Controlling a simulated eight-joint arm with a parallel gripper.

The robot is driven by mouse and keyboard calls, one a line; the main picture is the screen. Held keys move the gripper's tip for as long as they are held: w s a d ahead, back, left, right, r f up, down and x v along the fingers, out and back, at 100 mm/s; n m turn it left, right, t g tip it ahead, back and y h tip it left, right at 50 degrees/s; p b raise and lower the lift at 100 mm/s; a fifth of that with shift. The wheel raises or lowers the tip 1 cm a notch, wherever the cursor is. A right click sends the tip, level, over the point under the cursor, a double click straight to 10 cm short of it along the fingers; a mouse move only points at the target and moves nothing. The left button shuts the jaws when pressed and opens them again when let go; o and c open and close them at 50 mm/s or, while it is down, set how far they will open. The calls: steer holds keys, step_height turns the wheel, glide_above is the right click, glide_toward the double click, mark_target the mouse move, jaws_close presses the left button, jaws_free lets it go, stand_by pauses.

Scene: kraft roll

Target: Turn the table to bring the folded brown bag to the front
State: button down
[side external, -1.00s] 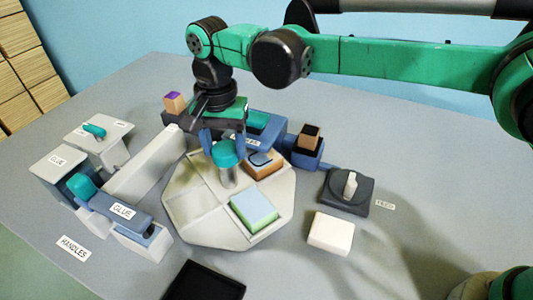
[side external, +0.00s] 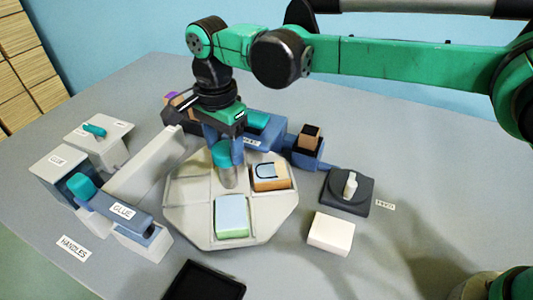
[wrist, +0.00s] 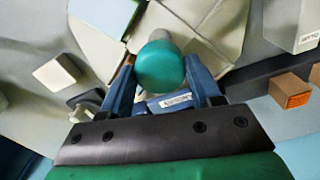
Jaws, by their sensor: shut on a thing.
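The round table (side external: 185,215) is a pale grey, many-sided turntable with raised dividers and a teal-capped knob (side external: 222,155) at its middle. My gripper (side external: 224,160) points down with its blue fingers on both sides of the knob, shut on it; the wrist view also shows the teal cap (wrist: 160,66) between the fingers. The folded brown bag (side external: 271,184), a brown block with a dark blue loop on top, lies on the table's right side, right of the knob. A block with a light blue top and green sides (side external: 231,217) lies in the front part.
A white block (side external: 331,233) and a dark dial with a pale handle (side external: 348,189) stand right of the table. A black tray (side external: 205,283) is in front.

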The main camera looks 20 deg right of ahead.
steer(key=shift+d+m, duration=0.1)
steer(key=shift+m, duration=2.9)
steer(key=shift+c, duration=0.8)
jaws_free()
steer(key=shift+r, duration=2.85)
